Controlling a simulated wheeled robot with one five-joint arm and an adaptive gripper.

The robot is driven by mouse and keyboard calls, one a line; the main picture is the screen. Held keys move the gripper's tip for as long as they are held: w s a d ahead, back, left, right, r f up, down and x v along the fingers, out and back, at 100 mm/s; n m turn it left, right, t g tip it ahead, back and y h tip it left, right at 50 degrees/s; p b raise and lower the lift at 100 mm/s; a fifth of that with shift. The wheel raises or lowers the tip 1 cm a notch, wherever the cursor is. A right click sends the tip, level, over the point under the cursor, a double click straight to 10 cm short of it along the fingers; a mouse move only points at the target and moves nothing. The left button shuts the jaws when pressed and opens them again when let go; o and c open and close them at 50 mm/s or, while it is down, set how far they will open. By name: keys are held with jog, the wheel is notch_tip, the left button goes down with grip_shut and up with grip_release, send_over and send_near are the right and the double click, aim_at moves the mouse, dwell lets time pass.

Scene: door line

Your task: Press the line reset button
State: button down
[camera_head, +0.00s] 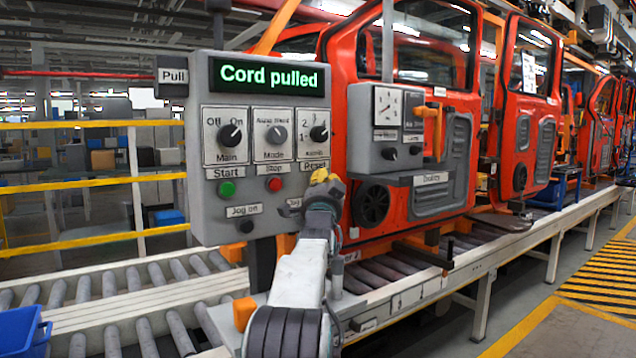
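The grey control panel (200,130) stands at centre left, its display (267,77) reading "Cord pulled". Below are three dark knobs, then a green Start button (226,189) and a red Stop button (275,184). To their right is a label (316,166) that seems to read "Reset". My gripper (326,188) is in front of the panel's lower right, just below that label, and covers the spot where a button would sit. Yellow shows at its tip; I cannot tell whether any of it is the button, whether there is contact, or whether the fingers are shut.
A "Pull" tag (174,76) is at the panel's upper left. A smaller grey box (380,130) with knobs is to the right. Orange-red car doors (455,150) stand along the roller conveyor (400,292). Yellow rails (90,245) and a blue bin (22,332) are left.

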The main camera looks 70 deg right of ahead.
jog(key=shift+s+a+b, duration=0.3)
jog(key=shift+s+b, duration=0.05)
jog(key=shift+b, duration=0.4)
dwell(1.2)
